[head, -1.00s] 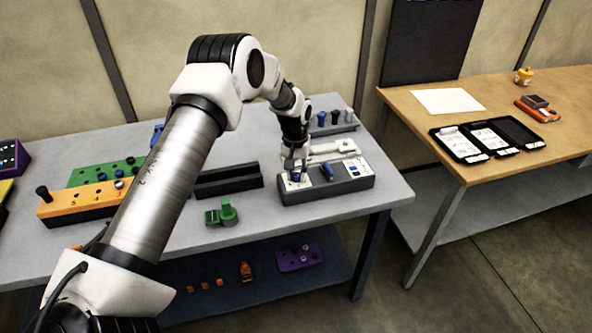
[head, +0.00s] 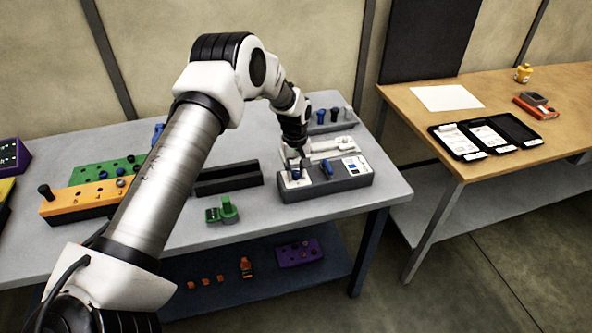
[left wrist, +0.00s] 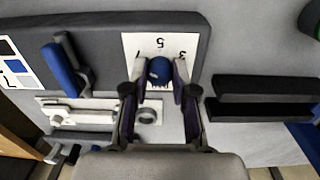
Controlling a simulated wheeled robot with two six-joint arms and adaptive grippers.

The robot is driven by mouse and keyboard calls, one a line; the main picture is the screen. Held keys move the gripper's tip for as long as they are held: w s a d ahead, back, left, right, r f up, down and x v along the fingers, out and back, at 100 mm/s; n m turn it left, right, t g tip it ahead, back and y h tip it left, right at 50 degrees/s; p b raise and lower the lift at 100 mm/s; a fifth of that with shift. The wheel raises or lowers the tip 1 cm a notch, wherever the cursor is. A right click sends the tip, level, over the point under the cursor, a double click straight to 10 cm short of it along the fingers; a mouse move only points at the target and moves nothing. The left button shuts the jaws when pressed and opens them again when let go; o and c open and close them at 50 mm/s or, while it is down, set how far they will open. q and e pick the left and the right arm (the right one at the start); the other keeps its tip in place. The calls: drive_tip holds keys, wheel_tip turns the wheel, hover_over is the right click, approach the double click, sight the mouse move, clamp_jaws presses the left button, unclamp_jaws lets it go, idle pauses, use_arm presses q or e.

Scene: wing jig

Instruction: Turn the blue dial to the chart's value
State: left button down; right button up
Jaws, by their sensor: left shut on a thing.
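The blue dial (left wrist: 159,70) sits on a white scale plate (left wrist: 158,44) with printed numbers, of which a 5 and a 3 can be read in the left wrist view. The plate is on a grey control box (head: 330,187). My left gripper (left wrist: 160,78) is shut on the dial, one finger on each side; it also shows over the box in the head view (head: 294,172). The fingers cover part of the plate, and I cannot tell the dial's exact setting. A chart panel with blue and black squares (head: 355,165) is on the box's right end. My right gripper is not in view.
A blue lever (head: 327,168) stands right of the dial on the same box. A pale clamp-like part (head: 333,146) lies behind it. A dark channel block (head: 228,180) and a green part (head: 224,211) are to the left. The table front is mostly clear.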

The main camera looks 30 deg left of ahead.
sight(295, 173)
use_arm(q)
drive_tip(key=shift+s+f, duration=0.15)
drive_tip(key=shift+f, duration=0.05)
drive_tip(key=c, duration=0.9)
unclamp_jaws()
drive_tip(key=shift+c, duration=0.2)
drive_tip(key=shift+r, duration=0.1)
wheel_tip(295, 173, up, 12)
drive_tip(key=shift+a+f, duration=0.1)
